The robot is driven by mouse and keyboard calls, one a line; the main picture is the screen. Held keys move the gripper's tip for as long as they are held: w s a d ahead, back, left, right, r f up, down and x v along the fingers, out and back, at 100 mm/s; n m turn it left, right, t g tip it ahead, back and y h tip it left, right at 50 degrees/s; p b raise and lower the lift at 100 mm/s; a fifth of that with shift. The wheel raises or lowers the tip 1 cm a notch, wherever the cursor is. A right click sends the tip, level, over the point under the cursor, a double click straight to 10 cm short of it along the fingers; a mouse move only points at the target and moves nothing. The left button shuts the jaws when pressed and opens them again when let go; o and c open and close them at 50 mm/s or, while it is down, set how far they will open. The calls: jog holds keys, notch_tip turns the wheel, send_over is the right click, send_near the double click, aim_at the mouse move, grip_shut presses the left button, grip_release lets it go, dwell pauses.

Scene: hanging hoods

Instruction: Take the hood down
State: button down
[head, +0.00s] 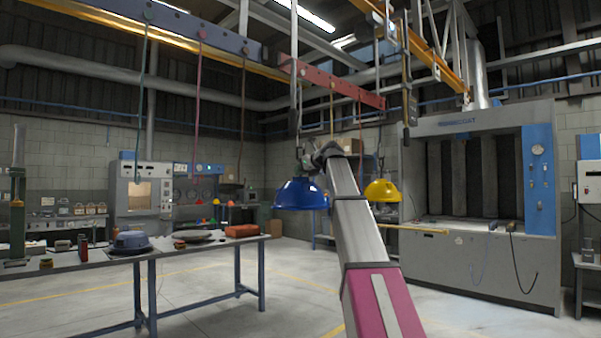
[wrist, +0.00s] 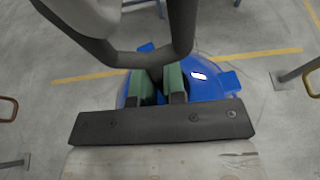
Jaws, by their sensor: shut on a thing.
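The blue hood (head: 301,194) hangs upright below a pale hanging rod (head: 294,90) from the overhead rail, left of my arm in the head view. It also shows under my gripper in the wrist view (wrist: 206,88), above the floor. My gripper (wrist: 161,82) has green pads and is shut at the top of the blue hood; the part between the pads is mostly hidden. In the head view the gripper (head: 308,162) is small, at the hood's top. A dark curved bar (wrist: 110,52) crosses close above the pads. Whether the hood still bears on its hook cannot be told.
A yellow hood (head: 382,191) hangs right of my arm. Several cords hang from the rails. A spray booth (head: 480,190) stands at right. Floor between is clear.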

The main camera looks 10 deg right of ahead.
jog(key=shift+r, duration=1.4)
jog(key=shift+s+d, duration=0.1)
jog(key=shift+s, duration=0.05)
jog(key=shift+s+d, duration=0.5)
jog(key=shift+s, duration=0.15)
jog(key=shift+s+d, duration=0.45)
jog(key=shift+s, duration=0.2)
jog(key=s+d, duration=0.6)
jog(key=s, duration=0.2)
jog(key=shift+r, duration=0.2)
dwell(0.3)
